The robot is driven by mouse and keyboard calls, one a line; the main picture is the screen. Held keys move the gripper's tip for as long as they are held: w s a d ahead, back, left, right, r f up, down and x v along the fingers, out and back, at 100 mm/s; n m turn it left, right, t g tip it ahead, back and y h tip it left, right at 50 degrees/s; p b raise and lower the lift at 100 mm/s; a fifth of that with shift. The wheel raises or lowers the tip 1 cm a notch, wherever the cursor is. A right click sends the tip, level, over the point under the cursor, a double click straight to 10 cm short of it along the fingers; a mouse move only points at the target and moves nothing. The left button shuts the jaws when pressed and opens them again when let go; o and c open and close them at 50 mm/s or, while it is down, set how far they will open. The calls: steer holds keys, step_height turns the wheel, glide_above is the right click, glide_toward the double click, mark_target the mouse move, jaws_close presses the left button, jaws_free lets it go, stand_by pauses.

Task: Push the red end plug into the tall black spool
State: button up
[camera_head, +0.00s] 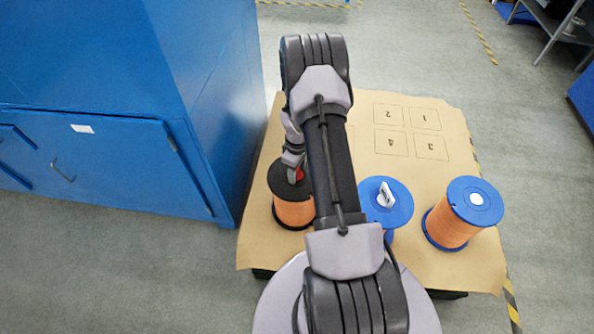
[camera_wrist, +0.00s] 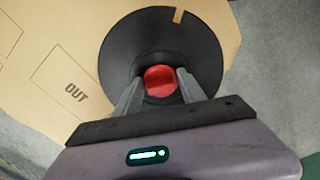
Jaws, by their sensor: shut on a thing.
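The black spool (camera_head: 291,207), wound with orange line, stands upright at the left of the brown board in the head view. In the wrist view its round black top flange (camera_wrist: 150,35) fills the upper middle, with a small tan mark on its edge. The red end plug (camera_wrist: 161,82) is at the flange's centre, between my gripper's fingers; a bit of red also shows in the head view (camera_head: 298,175). My gripper (camera_wrist: 158,88) is shut on the plug, over the spool's centre. How deep the plug sits in the hole cannot be told.
A blue spool with a white piece on top (camera_head: 387,195) stands right of my arm, partly hidden by it. Another blue spool (camera_head: 461,213) with orange line is farther right. A blue cabinet (camera_head: 110,110) stands close on the left. The board's far part, with numbered squares (camera_head: 405,130), is clear.

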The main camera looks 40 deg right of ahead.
steer(key=shift+s+a+f, duration=0.1)
steer(key=shift+s+f, duration=0.1)
steer(key=o, duration=1.4)
steer(key=shift+f, duration=0.1)
steer(key=shift+s, duration=0.1)
steer(key=r+p, duration=0.1)
steer(key=r, duration=0.1)
steer(key=r+p, duration=0.2)
steer(key=shift+w+r, duration=0.2)
steer(key=shift+r, duration=0.2)
steer(key=shift+f, duration=0.1)
steer(key=shift+c, duration=0.3)
steer(key=shift+w, duration=0.1)
jaws_close()
